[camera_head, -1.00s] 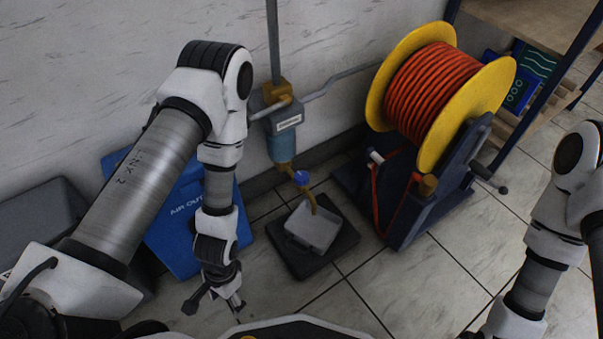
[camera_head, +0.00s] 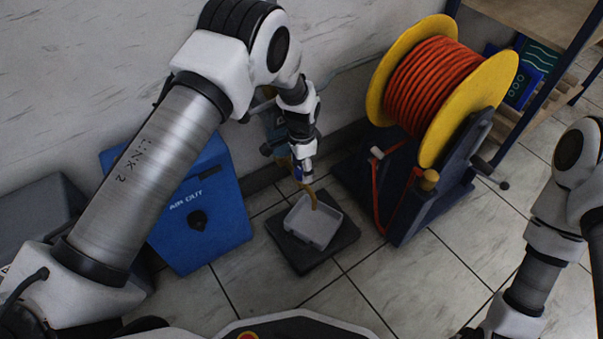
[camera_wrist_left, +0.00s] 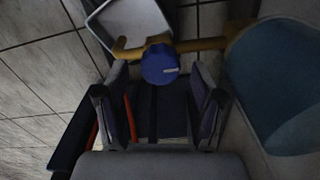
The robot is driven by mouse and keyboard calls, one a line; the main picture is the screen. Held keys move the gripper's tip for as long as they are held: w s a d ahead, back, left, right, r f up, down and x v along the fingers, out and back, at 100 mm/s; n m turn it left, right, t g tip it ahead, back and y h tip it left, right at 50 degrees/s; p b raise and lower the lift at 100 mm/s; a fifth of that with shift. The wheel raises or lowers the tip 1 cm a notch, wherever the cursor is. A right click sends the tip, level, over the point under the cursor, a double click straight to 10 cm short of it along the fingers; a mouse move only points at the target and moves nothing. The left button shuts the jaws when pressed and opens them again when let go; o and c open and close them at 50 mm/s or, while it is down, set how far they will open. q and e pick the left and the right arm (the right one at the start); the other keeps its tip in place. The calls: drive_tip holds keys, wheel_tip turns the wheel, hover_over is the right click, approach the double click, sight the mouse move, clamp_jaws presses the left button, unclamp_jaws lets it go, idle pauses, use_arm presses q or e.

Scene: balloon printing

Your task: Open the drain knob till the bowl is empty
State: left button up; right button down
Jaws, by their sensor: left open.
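The blue round drain knob (camera_wrist_left: 160,64) sits on a brass pipe below the teal filter bowl (camera_wrist_left: 290,85). In the head view a little of the knob (camera_head: 298,171) shows beside my gripper. The bowl (camera_head: 273,128) is mostly hidden there behind my left arm, and I cannot see its liquid level. My left gripper (camera_wrist_left: 160,78) is open, with its fingertips on either side of the knob; whether they touch it I cannot tell. The gripper (camera_head: 304,172) points down at the drain in the head view. My right gripper is out of view.
A grey catch tray (camera_head: 325,228) stands on a black pad (camera_head: 340,247) under the brass spout. A blue AIR OUT box (camera_head: 225,220) stands left. An orange hose reel (camera_head: 430,85) with yellow flanges stands close on the right. The wall is right behind.

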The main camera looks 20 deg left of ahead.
use_arm(q)
drive_tip(key=shift+f, duration=0.6)
drive_tip(key=shift+r, duration=0.1)
drive_tip(key=c, duration=1.1)
drive_tip(key=shift+c, duration=0.2)
